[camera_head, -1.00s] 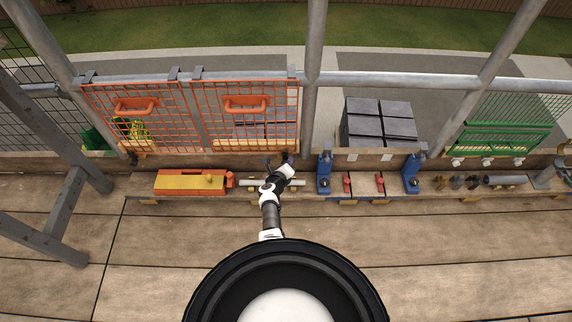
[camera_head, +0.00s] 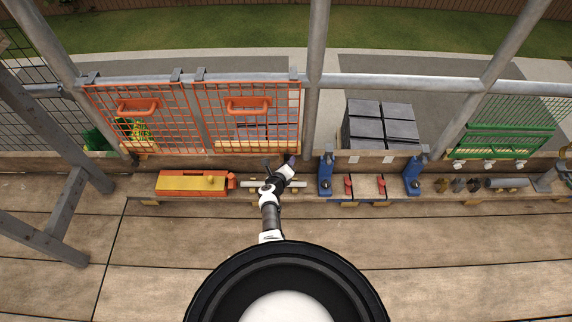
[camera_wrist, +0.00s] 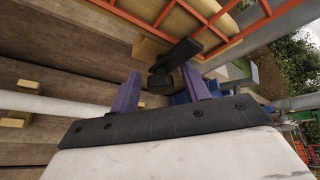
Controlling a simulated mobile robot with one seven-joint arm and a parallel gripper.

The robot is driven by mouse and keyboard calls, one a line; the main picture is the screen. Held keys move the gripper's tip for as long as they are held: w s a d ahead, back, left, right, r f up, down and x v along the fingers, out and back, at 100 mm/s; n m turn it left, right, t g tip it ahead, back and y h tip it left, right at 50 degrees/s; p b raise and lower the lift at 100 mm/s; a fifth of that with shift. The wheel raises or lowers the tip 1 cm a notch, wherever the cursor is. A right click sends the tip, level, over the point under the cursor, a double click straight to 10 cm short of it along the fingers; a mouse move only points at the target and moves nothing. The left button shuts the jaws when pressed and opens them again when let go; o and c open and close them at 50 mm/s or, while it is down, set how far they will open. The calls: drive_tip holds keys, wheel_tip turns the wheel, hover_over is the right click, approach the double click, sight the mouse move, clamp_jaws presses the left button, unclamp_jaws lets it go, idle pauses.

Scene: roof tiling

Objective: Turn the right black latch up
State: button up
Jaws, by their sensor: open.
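The right black latch (camera_wrist: 175,62) shows in the wrist view as a dark bar with a block at its lower end, slanting beside the lower edge of the orange mesh gate. In the head view my gripper (camera_head: 289,162) is at the right gate's lower right corner.
A metal tube (camera_head: 256,184) lies on the plank below my gripper. An orange and yellow tool (camera_head: 193,183) lies to the left. A blue stand (camera_head: 326,176) is close on the right, beside a grey upright post (camera_head: 313,100).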

drive_tip(key=p+v, duration=1)
drive_tip(key=v, duration=0.3)
drive_tip(key=shift+s+a, duration=0.2)
drive_tip(key=shift+s, duration=0.05)
drive_tip(key=shift+r, duration=0.15)
